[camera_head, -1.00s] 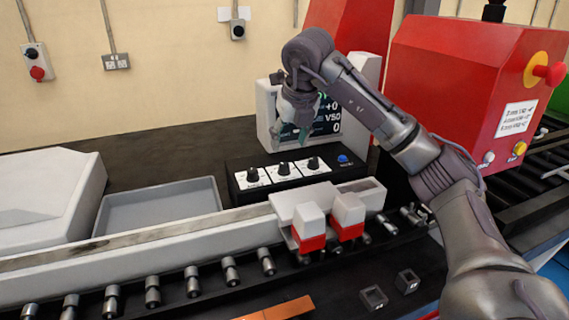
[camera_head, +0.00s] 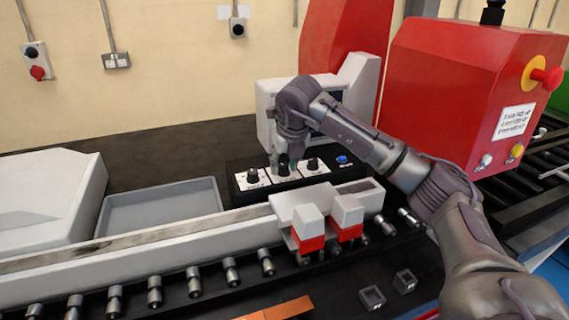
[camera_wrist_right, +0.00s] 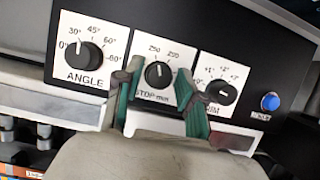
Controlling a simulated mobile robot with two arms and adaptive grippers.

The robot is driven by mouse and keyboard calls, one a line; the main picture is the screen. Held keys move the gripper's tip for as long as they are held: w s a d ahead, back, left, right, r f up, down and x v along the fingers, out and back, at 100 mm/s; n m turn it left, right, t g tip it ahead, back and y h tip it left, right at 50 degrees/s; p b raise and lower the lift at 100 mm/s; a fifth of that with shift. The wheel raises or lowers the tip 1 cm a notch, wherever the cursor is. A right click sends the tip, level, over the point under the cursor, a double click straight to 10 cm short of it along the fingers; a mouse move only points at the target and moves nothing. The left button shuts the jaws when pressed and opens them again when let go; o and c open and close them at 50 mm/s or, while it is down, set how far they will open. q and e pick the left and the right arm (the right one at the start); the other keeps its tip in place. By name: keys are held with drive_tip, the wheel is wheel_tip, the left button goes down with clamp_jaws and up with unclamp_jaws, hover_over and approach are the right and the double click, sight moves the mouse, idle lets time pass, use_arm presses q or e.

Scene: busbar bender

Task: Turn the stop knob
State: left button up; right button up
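The stop knob (camera_wrist_right: 158,73) is a black dial with a white pointer line on a white plate marked STOP mm, the middle of three dials. In the wrist view my right gripper (camera_wrist_right: 160,85) has its two green-padded fingers apart, one on each side of the knob, with gaps between them and it. In the head view the right gripper (camera_head: 285,163) points down at the middle dial and hides most of it. My left gripper is out of view.
The angle knob (camera_wrist_right: 88,55) is left of the stop knob, the trim knob (camera_wrist_right: 222,92) and blue reset button (camera_wrist_right: 271,102) right. A grey screen housing (camera_head: 266,112) stands behind the panel. A white beam with red-and-white blocks (camera_head: 308,229) lies in front.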

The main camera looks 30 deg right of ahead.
clamp_jaws()
